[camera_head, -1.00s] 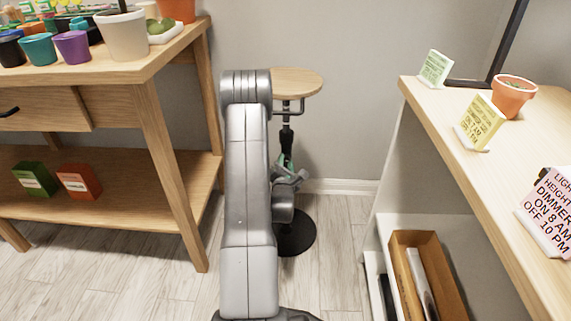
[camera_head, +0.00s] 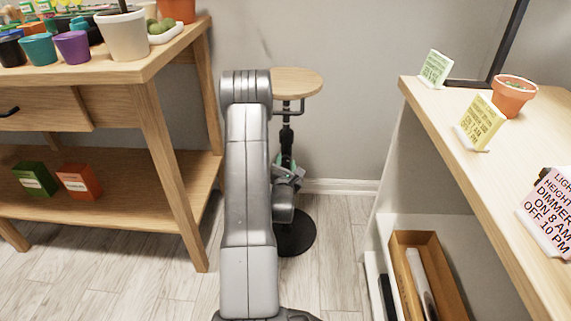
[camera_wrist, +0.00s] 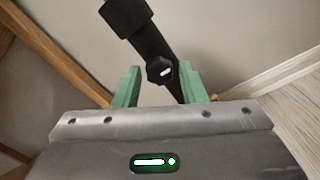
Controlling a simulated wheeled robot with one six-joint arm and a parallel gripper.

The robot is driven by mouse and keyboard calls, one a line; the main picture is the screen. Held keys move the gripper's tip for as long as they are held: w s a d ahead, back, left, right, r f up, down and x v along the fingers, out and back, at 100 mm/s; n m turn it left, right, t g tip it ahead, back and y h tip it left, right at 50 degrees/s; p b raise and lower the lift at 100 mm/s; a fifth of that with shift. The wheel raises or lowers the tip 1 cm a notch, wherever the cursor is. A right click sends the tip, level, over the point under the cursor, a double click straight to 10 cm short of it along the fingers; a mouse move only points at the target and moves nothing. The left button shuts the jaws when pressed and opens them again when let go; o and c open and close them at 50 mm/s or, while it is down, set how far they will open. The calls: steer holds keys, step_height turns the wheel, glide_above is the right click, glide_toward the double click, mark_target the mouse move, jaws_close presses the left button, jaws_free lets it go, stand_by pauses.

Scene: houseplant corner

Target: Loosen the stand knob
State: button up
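The stand has a round wooden top (camera_head: 300,82), a black post (camera_head: 287,135) and a dark round base (camera_head: 297,238). In the wrist view, the stand knob (camera_wrist: 160,70) is a small black knob with a white mark, on the tilted-looking black post (camera_wrist: 150,38). My gripper (camera_wrist: 161,82) has green fingers spread apart, one on each side of the knob. A gap shows between the left finger and the knob; the right finger is closer, and I cannot tell if it touches. In the head view my gripper (camera_head: 287,168) is at the post, partly hidden by my arm.
A wooden bench (camera_head: 160,150) with pots stands at left. A pale shelf unit (camera_head: 480,170) with cards and a terracotta pot (camera_head: 514,97) stands at right, an open wooden box (camera_head: 425,262) below. The wall is close behind the stand. Floor between is clear.

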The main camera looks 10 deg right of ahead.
steer(key=shift+o, duration=0.8)
steer(key=p+v, duration=0.2)
steer(key=v, duration=1.1)
steer(key=shift+s+p, duration=0.3)
steer(key=shift+s, duration=0.1)
steer(key=shift+a+r, duration=0.1)
steer(key=b+x, duration=0.2)
steer(key=x, duration=1.2)
steer(key=shift+b, duration=0.35)
steer(key=shift+s, duration=0.1)
